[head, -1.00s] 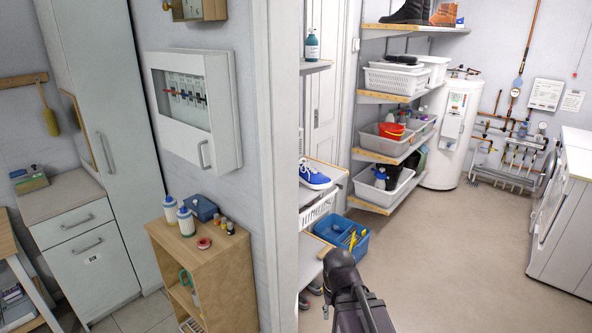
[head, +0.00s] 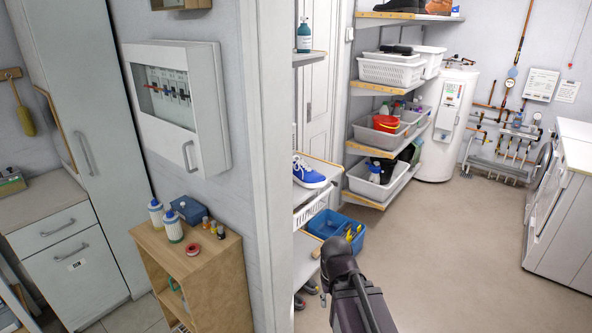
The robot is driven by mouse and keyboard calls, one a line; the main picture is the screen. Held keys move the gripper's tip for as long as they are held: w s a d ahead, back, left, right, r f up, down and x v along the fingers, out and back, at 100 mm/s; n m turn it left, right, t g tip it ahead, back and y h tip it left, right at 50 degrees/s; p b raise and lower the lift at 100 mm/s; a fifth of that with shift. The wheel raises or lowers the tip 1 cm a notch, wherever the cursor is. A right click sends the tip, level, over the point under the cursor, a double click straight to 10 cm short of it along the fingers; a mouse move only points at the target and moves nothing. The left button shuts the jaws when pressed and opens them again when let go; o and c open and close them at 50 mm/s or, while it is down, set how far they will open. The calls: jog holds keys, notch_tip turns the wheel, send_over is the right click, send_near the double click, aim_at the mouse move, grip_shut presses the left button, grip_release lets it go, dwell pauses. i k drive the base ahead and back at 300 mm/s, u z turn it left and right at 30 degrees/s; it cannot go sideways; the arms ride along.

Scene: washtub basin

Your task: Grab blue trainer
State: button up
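The blue trainer (head: 308,173) has a white sole and white laces. It sits on a shelf just behind the wall edge, near the middle of the head view. Its left end is cut off by the wall edge. My dark arm shows at the bottom, below and to the right of the trainer and apart from it. My gripper's fingers cannot be made out in this view.
A wall end (head: 265,180) stands left of the trainer's shelf. A blue caddy (head: 325,222) is below it. Shelves with white baskets (head: 391,70) stand behind. A wooden cabinet (head: 215,270) with bottles is at left. The floor (head: 450,250) at right is clear.

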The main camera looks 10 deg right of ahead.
aim_at(302, 175)
jog(key=z, duration=1.3)
jog(key=i, duration=2.7)
